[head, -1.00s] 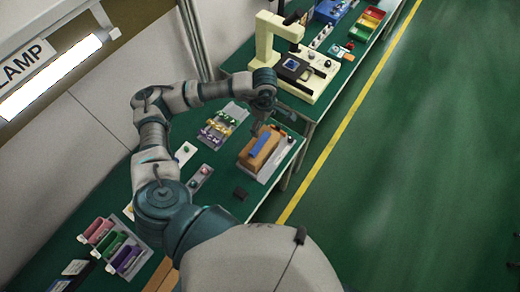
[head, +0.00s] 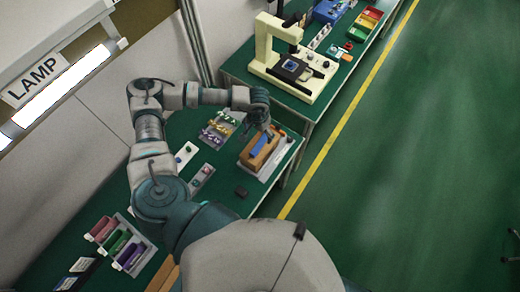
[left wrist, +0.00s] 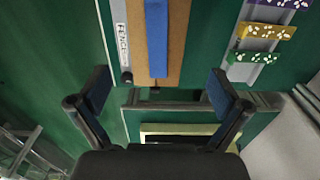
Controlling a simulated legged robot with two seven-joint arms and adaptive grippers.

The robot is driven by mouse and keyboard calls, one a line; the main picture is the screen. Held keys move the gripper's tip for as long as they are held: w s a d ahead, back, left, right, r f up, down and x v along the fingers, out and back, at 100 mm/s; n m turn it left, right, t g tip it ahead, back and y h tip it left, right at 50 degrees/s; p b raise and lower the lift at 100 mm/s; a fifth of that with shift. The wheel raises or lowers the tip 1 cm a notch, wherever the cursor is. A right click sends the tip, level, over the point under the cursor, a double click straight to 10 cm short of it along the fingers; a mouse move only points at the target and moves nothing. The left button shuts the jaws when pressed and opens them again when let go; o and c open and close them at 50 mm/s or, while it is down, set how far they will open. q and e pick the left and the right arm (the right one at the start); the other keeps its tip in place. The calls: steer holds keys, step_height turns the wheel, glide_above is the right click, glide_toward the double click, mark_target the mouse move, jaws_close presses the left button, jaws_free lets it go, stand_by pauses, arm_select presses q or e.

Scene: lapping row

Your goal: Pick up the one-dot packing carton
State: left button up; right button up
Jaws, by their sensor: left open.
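A brown block-like thing (head: 250,161) with a blue strip (head: 262,143) along its top lies on a pale tray (head: 284,161) at the right edge of the near green table. It may be the carton, but I see no dot mark on it. In the left wrist view the brown thing (left wrist: 178,40) and its blue strip (left wrist: 157,38) are at the top, beyond the fingers. My left gripper (head: 268,130) is at its far end in the head view, open and empty. In the left wrist view its fingers (left wrist: 160,88) are wide apart. My right gripper is not in view.
A bin with green, yellow and purple pieces (head: 219,131) stands left of the brown thing. A small dark block (head: 241,192) lies nearer. A cream machine (head: 290,65) stands on the far table. Pink, green and purple bins (head: 122,245) are at lower left.

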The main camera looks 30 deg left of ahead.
mark_target(260, 144)
arm_select(q)
step_height(260, 144, down, 5)
steer(key=shift+f+p, duration=0.1)
steer(key=shift+p, duration=0.2)
steer(key=f, duration=0.1)
steer(key=f+p, duration=0.1)
steer(key=f, duration=0.3)
steer(key=shift+w+d+f, duration=0.15)
steer(key=shift+w, duration=0.1)
steer(key=c, duration=1.3)
